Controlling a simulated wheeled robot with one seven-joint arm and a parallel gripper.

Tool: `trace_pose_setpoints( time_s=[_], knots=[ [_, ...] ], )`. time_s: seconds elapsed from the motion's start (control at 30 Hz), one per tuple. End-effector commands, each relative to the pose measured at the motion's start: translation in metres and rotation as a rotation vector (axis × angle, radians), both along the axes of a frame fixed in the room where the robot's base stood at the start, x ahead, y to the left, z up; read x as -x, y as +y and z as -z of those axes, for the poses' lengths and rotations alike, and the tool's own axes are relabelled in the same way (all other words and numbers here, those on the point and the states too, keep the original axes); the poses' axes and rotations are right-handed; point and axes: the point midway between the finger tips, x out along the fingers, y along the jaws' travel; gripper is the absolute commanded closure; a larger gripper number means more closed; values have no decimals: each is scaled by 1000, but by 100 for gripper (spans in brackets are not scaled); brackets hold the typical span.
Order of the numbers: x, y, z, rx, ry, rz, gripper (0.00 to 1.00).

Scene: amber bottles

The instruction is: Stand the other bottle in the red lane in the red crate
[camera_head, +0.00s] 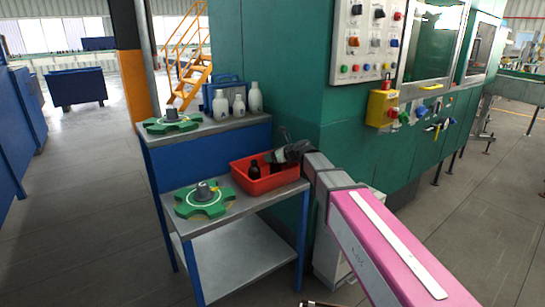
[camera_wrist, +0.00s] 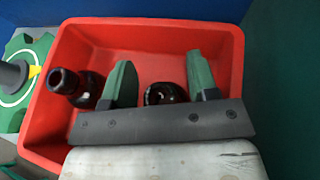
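The red crate (camera_head: 274,183) stands on the lower tier of a stepped cart; in the wrist view the crate (camera_wrist: 150,35) fills the middle. A dark amber bottle (camera_head: 255,170) stands in its left part and also shows in the wrist view (camera_wrist: 88,88). A second dark bottle (camera_wrist: 166,94) is in the crate, between my fingers and partly hidden by the palm bar. My gripper (camera_wrist: 160,60) has its green fingers apart, with a gap showing beside the left finger. In the head view my gripper (camera_head: 284,152) reaches into the crate's right side. I see no red lane.
A green toothed disc (camera_head: 203,199) with a grey hub lies left of the crate. Another green disc (camera_head: 172,122) and several white bottles (camera_head: 238,105) stand on the upper tier. A green machine wall (camera_head: 290,100) rises close behind and right of the crate.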

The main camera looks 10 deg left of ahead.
Motion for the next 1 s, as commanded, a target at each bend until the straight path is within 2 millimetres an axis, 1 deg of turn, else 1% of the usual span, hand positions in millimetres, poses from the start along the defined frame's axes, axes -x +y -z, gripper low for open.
trace_pose_setpoints(
  time_s=[0.13,0.27,0.5,0.7,0.83,1.0],
  knots=[
    [1,-2,-3,0,0,0,46],
    [9,-16,-10,-1,-1,1,46],
    [28,-57,-28,-1,-1,2,46],
    [40,-85,-41,-1,-1,2,46],
    [45,-96,-46,0,0,0,46],
    [46,-101,-48,0,0,0,46]
  ],
)
